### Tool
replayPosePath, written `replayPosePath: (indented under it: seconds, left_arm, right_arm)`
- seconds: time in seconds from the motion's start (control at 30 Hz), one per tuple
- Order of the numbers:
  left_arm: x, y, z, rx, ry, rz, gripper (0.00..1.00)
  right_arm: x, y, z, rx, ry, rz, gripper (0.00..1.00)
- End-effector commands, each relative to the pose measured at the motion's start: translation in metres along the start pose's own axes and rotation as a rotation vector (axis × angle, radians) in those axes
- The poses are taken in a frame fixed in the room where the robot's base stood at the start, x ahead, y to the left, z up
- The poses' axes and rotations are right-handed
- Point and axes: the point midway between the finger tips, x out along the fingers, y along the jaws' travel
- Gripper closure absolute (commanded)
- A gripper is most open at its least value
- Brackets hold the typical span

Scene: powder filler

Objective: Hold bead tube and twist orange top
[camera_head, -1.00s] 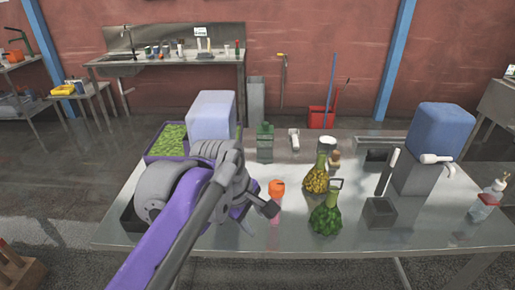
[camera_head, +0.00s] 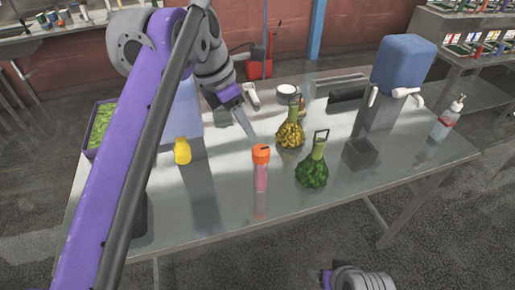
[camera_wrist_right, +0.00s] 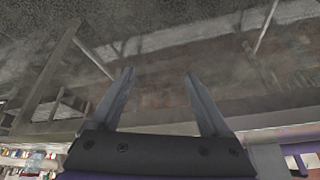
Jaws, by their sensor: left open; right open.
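The bead tube (camera_head: 261,180) stands upright on the metal table, pinkish, with its orange top (camera_head: 261,153) on it. My left gripper (camera_head: 255,85) is open and empty in the head view, above and behind the tube in the picture. One of its fingers points down toward the orange top, with no clear contact. My right gripper (camera_wrist_right: 162,90) is open in the right wrist view, with nothing between its fingers. In that view it faces the floor and table legs, and the tube is not seen there.
A flask of yellow beads (camera_head: 290,135) and a flask of green beads (camera_head: 312,170) stand right of the tube. A yellow bottle (camera_head: 182,151) is to its left. A grey box (camera_head: 359,153), blue-topped filler (camera_head: 402,65) and soap bottle (camera_head: 446,120) stand farther right. The front table strip is clear.

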Motion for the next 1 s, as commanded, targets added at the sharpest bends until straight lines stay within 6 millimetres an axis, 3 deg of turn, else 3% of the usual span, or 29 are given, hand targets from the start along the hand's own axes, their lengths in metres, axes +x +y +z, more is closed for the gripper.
replayPosePath:
  seconds: [0.17,0.3,0.5,0.8,1.0]
  left_arm:
    - [0.0,0.0,0.0,0.001,0.0,0.0,0.5]
    - [0.0,0.0,0.0,0.002,0.0,0.001,0.5]
    - [0.0,0.0,0.0,0.003,0.0,0.001,0.5]
    - [0.0,0.0,0.0,0.003,0.0,0.001,0.5]
    - [0.0,0.0,0.0,0.003,0.0,0.001,0.5]
  right_arm:
    - [0.013,-0.036,-0.015,0.31,0.025,-0.18,0.14]
    - [0.02,-0.073,-0.035,0.687,0.016,-0.393,0.14]
    - [0.015,-0.11,-0.07,1.237,-0.075,-0.705,0.14]
    - [-0.003,-0.124,-0.125,1.963,-0.387,-1.147,0.14]
    - [-0.007,-0.123,-0.15,2.205,-0.591,-1.333,0.14]
